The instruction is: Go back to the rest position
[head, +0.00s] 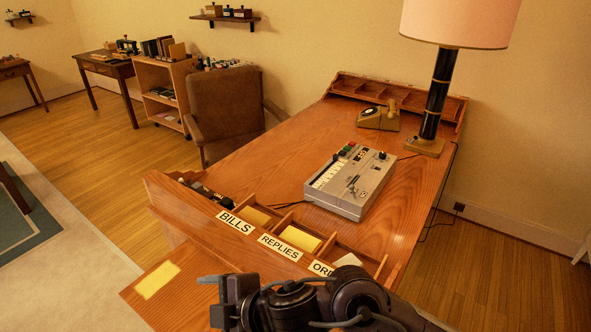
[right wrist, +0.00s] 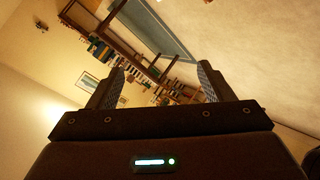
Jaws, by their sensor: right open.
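My right gripper (head: 214,299) is at the bottom of the head view, in front of the desk's labelled near side, with its arm reaching in from the lower right. In the right wrist view my right gripper (right wrist: 160,84) has its two fingers wide apart with nothing between them. That view is steeply tilted and looks out over the room, with bookshelves, a table and a blue-grey rug beyond the fingers. My left gripper is in neither view.
The wooden desk (head: 262,170) bears a grey tape machine (head: 350,181), a telephone (head: 378,118) and a tall lamp (head: 434,95). Its near compartments are labelled BILLS, REPLIES and a partly hidden third word. A yellow sheet (head: 157,281) lies left of my gripper. A chair (head: 226,105) stands behind.

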